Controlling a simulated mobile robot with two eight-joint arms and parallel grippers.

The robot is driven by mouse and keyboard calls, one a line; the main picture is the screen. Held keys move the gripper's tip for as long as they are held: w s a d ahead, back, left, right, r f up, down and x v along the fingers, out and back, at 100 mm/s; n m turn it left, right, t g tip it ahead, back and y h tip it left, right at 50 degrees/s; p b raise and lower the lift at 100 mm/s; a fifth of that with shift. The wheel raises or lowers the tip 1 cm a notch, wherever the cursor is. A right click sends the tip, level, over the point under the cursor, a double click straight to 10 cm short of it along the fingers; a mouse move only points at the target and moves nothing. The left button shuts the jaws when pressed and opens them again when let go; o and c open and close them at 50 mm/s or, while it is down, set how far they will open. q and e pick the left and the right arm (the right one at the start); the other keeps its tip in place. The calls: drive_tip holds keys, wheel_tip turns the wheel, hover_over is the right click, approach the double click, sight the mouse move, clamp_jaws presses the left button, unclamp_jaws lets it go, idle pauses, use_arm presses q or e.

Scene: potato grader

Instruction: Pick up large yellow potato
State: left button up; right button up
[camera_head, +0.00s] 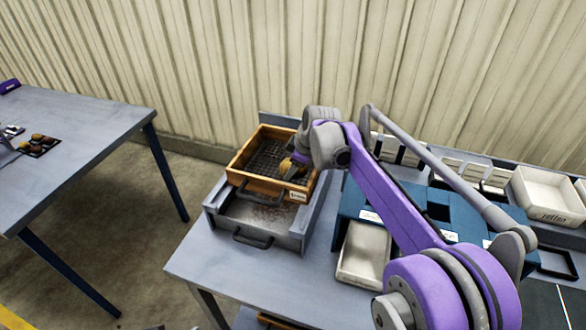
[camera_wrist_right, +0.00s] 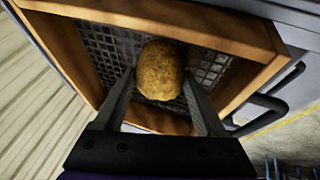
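A large brownish-yellow potato (camera_wrist_right: 160,70) is in the wooden-framed sieve box (camera_wrist_right: 255,32), over its dark mesh floor. In the head view the potato (camera_head: 287,168) shows below my right gripper (camera_head: 297,159), at the right side of the box (camera_head: 240,160). In the right wrist view the two fingers of my right gripper (camera_wrist_right: 159,78) stand on either side of the potato, close against its sides. I cannot tell whether they press on it or whether it is lifted off the mesh. My left gripper is not in view.
The box sits on a grey tray with a black handle (camera_head: 252,240). To the right stand a blue divided unit (camera_head: 350,205), an off-white bin (camera_head: 364,254) and a white bin (camera_head: 548,198). Another table (camera_head: 75,130) is at the left. A corrugated wall is behind.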

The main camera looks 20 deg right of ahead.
drive_tip(key=c, duration=0.8)
